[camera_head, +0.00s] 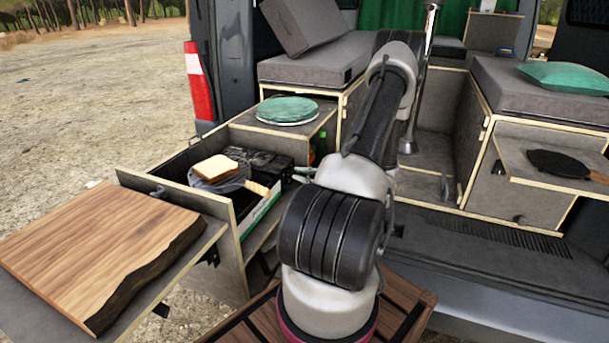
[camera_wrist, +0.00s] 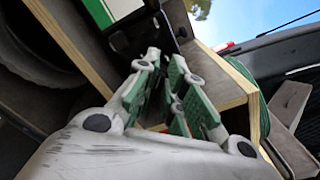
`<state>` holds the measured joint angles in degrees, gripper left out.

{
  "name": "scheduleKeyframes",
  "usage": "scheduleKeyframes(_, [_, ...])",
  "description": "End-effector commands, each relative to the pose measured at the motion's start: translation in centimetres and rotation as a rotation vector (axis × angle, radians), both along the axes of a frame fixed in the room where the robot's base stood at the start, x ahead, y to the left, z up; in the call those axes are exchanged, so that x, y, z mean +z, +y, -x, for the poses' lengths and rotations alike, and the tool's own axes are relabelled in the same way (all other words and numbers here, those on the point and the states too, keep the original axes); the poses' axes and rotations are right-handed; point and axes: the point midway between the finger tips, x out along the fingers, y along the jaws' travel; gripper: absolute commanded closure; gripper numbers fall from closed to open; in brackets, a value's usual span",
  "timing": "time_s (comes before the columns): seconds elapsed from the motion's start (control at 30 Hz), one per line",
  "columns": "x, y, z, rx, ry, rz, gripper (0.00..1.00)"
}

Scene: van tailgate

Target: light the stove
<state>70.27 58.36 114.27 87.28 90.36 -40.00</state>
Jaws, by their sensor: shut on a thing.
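The stove (camera_head: 262,157) is a dark camping stove in the pulled-out drawer left of my arm. A dark pan (camera_head: 222,183) with a wooden handle sits at its front left, holding a slice of bread (camera_head: 215,167). No flame shows. My gripper (camera_head: 301,174) is at the stove's right end, mostly behind my arm. In the wrist view my gripper (camera_wrist: 165,68) has its green-padded fingers close together by the dark end of the stove (camera_wrist: 150,32). It is shut on what seems to be the stove's knob, which the fingers hide.
A wooden board (camera_head: 100,250) lies on the left side shelf. Green plates (camera_head: 288,110) rest on the cabinet behind the stove. Wooden drawer and cabinet edges (camera_wrist: 236,88) are close around my gripper.

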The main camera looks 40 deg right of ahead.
Motion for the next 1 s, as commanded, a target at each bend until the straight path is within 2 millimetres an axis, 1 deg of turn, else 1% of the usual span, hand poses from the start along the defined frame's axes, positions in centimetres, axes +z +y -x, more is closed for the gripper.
scheduleKeyframes(0.5, [-0.9,0.4,0.2,0.001,-0.185,0.448,1.00])
scheduleKeyframes(1.0, [-1.8,0.4,0.2,0.001,-0.363,0.882,1.00])
